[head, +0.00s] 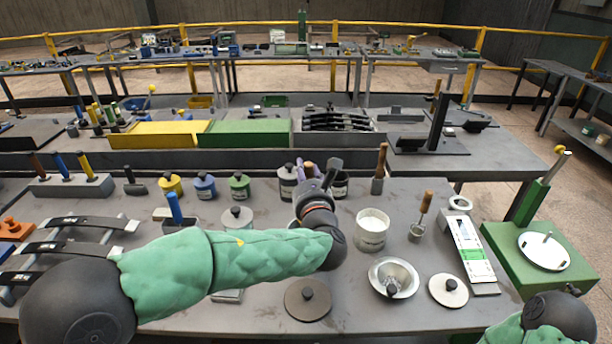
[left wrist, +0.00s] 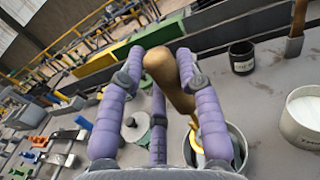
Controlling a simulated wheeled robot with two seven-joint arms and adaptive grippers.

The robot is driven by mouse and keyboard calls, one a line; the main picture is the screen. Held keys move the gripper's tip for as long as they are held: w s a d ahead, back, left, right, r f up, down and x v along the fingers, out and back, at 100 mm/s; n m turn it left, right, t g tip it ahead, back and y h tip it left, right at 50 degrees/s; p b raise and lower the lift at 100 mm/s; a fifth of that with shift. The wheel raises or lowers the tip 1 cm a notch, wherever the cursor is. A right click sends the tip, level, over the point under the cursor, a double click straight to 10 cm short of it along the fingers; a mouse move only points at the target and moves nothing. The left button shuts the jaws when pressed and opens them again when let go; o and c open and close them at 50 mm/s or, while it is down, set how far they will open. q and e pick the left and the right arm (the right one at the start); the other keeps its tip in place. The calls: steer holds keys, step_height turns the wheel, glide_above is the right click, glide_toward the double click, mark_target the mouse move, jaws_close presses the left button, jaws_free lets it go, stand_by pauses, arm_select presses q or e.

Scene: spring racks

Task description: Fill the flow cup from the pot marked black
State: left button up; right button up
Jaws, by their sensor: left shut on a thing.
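My left gripper (head: 312,172) is shut on a brown wooden handle; its purple fingers close around this handle (left wrist: 165,80) in the left wrist view. The handle's far end points toward an open pot (left wrist: 236,138) with something yellow in it; whether it touches is unclear. A dark pot with a white label (head: 340,186) stands just right of the gripper; it also shows in the left wrist view (left wrist: 242,58). Its label is too small to read. A silver funnel-shaped cup (head: 408,272), apparently the flow cup, stands at front right. My right gripper is out of view.
A white tub (head: 371,238) stands between the gripper and the cup. A small ladle with a wooden handle (head: 420,215) is nearby. Round lids (head: 308,312) lie on the bench. Yellow (head: 171,186), blue (head: 204,188) and green (head: 239,187) pots stand left.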

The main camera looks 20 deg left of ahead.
mark_target(306, 165)
arm_select(q)
steer(key=shift+r+p, duration=1.3)
steer(key=shift+r, duration=0.85)
steer(key=shift+f, duration=0.15)
